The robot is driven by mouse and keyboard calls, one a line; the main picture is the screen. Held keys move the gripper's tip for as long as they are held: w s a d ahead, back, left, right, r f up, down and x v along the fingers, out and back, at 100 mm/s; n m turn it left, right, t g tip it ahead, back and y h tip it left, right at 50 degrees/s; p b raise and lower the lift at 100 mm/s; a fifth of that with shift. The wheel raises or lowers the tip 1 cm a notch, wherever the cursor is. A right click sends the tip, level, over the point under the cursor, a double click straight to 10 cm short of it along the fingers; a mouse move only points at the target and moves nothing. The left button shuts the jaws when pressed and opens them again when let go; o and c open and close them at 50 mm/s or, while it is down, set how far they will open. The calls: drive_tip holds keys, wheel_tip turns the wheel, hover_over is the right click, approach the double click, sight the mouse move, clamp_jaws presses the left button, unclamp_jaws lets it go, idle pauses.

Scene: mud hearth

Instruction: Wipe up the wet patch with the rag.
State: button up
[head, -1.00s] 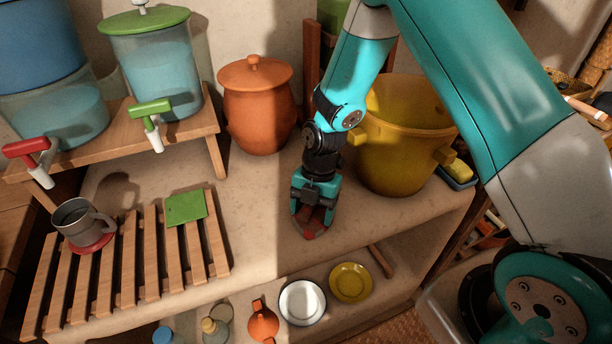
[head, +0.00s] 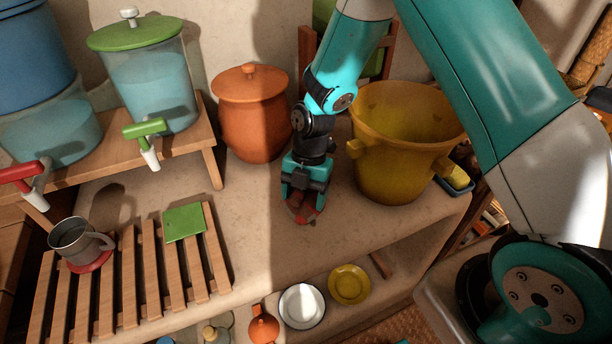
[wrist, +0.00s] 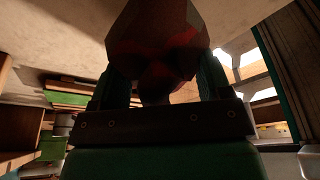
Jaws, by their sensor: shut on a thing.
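My gripper (head: 303,200) points down at the counter, between the clay pot and the yellow bucket. It is shut on a crumpled dark-red rag (head: 304,215), which shows below the fingers at the counter surface. In the wrist view the rag (wrist: 160,40) fills the space between the fingers, brown and red and in shadow. I cannot tell whether the rag touches the counter. I cannot make out a wet patch on the counter in these frames.
A clay pot (head: 252,125) stands left of my gripper and a yellow bucket (head: 395,165) stands close on its right. A slatted rack (head: 145,275) with a grey mug (head: 75,240) and green tile (head: 184,222) is at left. Plates (head: 349,284) sit on the shelf below.

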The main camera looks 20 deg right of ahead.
drive_tip(key=shift+r+p, duration=1.05)
drive_tip(key=shift+r, duration=0.7)
drive_tip(key=shift+r, duration=0.1)
